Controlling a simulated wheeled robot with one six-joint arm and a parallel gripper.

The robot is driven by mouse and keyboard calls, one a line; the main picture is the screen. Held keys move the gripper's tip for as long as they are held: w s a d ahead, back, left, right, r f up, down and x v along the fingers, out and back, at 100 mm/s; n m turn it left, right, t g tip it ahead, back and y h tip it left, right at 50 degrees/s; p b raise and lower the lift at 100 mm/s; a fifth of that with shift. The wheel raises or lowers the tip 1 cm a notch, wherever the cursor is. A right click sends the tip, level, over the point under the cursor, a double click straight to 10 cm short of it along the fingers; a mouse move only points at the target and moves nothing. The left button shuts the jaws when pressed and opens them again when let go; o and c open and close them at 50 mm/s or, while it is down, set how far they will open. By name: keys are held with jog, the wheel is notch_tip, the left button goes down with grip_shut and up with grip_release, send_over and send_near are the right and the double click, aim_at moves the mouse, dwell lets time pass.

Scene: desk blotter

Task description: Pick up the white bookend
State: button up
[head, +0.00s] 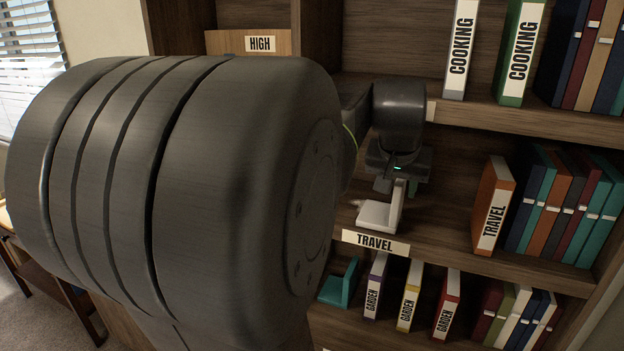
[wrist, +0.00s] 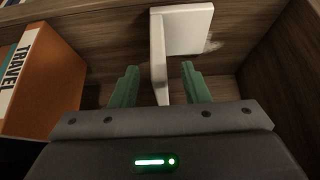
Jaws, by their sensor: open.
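The white bookend (head: 381,213) stands on the middle shelf, behind the TRAVEL shelf label in the head view. It is L-shaped, with a flat base and an upright plate. In the wrist view the white bookend (wrist: 186,30) shows its upright plate between my two green fingers and its base beyond them. My gripper (wrist: 160,82) is open, with one finger on each side of the plate and gaps visible on both sides. In the head view my gripper (head: 400,182) is right at the bookend's upright plate, and its fingers are partly hidden.
An orange TRAVEL book (head: 493,207) stands to the right on the same shelf, beside a row of books. It shows at the left in the wrist view (wrist: 47,85). A teal bookend (head: 339,285) and GARDEN books (head: 409,296) stand on the shelf below. COOKING books (head: 458,50) stand above.

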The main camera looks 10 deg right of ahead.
jog(key=shift+w+d+r, duration=0.15)
jog(key=shift+w+d, duration=0.45)
jog(key=shift+w, duration=0.3)
send_over(384, 217)
jog(key=d, duration=0.2)
jog(key=f, duration=0.4)
jog(key=shift+s+d+f, duration=0.2)
jog(key=shift+s, duration=0.2)
grip_shut()
